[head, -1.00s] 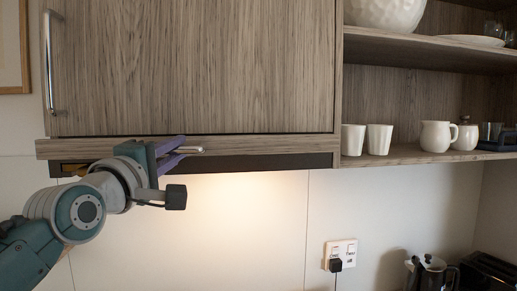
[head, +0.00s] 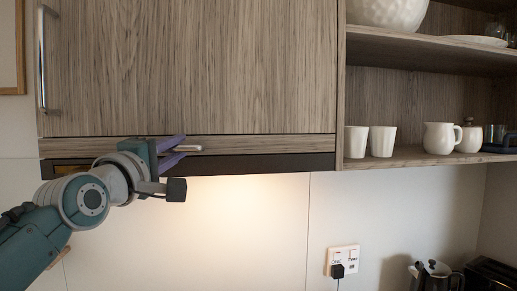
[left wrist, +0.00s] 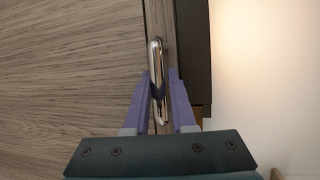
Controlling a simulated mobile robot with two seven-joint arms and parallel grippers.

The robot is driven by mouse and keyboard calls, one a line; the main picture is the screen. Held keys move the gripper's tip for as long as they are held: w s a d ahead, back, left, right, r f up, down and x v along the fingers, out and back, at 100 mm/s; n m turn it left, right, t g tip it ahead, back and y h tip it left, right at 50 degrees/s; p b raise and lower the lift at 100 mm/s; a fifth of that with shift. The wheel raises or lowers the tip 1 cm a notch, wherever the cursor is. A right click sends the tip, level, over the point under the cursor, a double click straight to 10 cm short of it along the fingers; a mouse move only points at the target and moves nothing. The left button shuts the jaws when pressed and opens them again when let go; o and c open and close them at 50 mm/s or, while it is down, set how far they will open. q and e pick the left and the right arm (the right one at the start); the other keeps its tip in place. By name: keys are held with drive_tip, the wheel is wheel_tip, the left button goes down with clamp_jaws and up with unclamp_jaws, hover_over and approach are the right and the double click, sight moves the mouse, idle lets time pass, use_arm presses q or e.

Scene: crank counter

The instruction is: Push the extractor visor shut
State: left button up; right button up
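The extractor visor (head: 262,144) is a narrow wood-grain strip under the large cabinet door in the head view. Its front looks about flush with the door above; any small gap is hard to judge. A short metal handle (head: 189,148) is on the visor's front, and it shows upright in the left wrist view (left wrist: 156,60). The fingers hide part of the handle. My right gripper is not in view.
The cabinet door (head: 190,65) has a tall handle (head: 42,60) at left. A dark hood underside (head: 260,163) lies below the visor. Open shelves (head: 420,156) with white cups and a jug stand at right.

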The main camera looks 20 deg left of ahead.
use_arm(q)
drive_tip(key=o, duration=0.4)
drive_tip(key=shift+s, duration=0.1)
drive_tip(key=b+v, duration=0.3)
drive_tip(key=v, duration=0.6)
drive_tip(key=shift+s+b, duration=0.35)
drive_tip(key=shift+d+f, duration=0.1)
idle(0.3)
